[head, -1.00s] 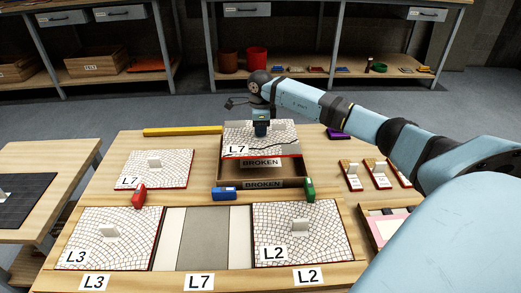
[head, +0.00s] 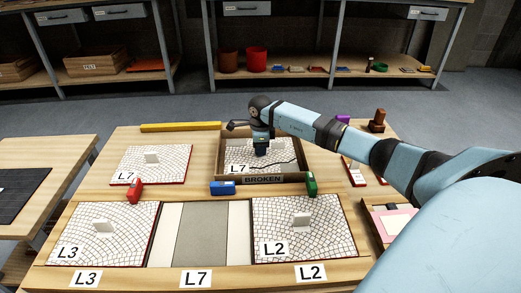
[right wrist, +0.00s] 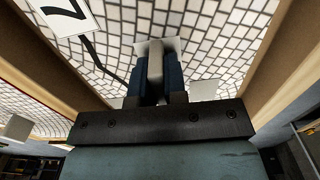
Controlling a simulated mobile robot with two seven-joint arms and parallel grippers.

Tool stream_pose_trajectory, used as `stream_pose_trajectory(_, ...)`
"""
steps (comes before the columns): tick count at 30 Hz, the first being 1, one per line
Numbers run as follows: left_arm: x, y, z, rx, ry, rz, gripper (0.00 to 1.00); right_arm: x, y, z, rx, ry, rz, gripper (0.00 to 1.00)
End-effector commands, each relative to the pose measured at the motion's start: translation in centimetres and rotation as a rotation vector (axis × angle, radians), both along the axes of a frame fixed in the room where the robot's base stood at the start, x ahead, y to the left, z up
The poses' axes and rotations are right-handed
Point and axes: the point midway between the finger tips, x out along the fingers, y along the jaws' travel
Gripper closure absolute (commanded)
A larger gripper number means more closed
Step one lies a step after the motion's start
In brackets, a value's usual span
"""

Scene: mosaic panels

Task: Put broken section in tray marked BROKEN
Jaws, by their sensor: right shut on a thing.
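The broken section (head: 242,152) is a white mosaic panel labelled L7 with a dark crack across it. It lies inside the wooden tray marked BROKEN (head: 262,180), within its walls. My right gripper (head: 261,149) is over the panel, shut on its grey handle; in the right wrist view the blue fingers (right wrist: 157,82) pinch the handle, with the cracked mosaic (right wrist: 215,40) behind. Whether the panel rests fully on the tray floor is hard to tell. My left gripper is not in view.
An intact L7 panel (head: 151,165) lies left of the tray. Panels L3 (head: 105,235) and L2 (head: 303,228) flank an empty grey slot (head: 201,235) in front. A yellow bar (head: 180,127) lies at the back.

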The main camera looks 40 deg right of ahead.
Motion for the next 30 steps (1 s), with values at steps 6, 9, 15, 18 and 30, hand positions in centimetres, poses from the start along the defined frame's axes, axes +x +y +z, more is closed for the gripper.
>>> stream_pose_trajectory(6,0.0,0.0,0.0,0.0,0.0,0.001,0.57,0.0,0.0,-0.2,0.0,0.0,0.0,0.78)
stream_pose_trajectory(9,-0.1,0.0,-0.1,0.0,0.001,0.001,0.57,0.0,0.0,-0.2,0.0,0.0,0.0,0.62)
stream_pose_trajectory(15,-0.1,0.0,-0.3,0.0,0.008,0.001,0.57,0.0,0.0,-0.2,0.0,0.0,0.0,0.62)
stream_pose_trajectory(18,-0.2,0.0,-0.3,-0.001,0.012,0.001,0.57,0.0,0.0,0.2,0.0,0.0,0.0,0.62)
stream_pose_trajectory(30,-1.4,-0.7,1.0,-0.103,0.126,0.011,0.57,0.0,-0.1,7.9,-0.001,-0.002,-0.001,0.62)
